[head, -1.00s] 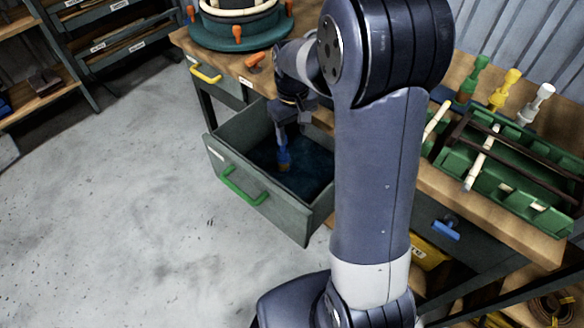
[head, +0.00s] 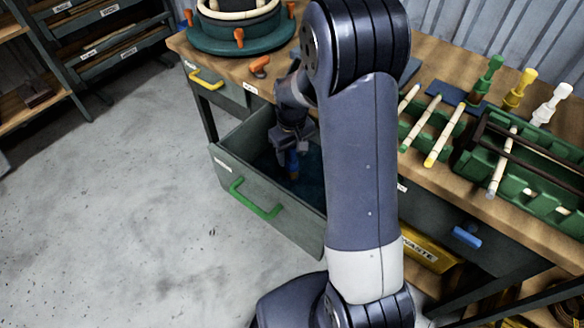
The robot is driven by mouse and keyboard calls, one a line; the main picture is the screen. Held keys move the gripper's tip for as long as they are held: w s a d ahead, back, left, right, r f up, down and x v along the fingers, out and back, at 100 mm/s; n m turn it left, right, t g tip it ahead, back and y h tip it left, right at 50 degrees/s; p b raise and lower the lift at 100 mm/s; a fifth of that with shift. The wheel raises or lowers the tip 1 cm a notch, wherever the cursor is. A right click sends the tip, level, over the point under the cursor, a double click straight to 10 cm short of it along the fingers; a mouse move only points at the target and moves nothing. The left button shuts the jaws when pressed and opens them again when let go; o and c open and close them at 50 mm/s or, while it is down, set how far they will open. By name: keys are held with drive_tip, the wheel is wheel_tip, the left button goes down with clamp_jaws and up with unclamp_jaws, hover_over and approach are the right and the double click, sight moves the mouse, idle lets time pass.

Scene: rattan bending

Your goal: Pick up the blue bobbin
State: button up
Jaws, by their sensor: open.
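The blue bobbin (head: 292,163) stands inside the open drawer with the green handle (head: 255,198). It has a brownish lower end. My gripper (head: 293,150) points down into the drawer, directly at the bobbin's upper part, and is open. The fingers hide the bobbin's top. I cannot tell whether they touch it. The right part of the drawer is hidden behind my arm.
The workbench (head: 425,172) bears a round green bending form (head: 240,38) with orange pegs at the back left. Green, yellow and white bobbins stand at the right, near a green rack (head: 535,188) and light rods. The floor (head: 120,220) at left is clear.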

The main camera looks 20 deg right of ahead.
drive_tip(key=shift+c, duration=0.3)
clamp_jaws()
idle(0.3)
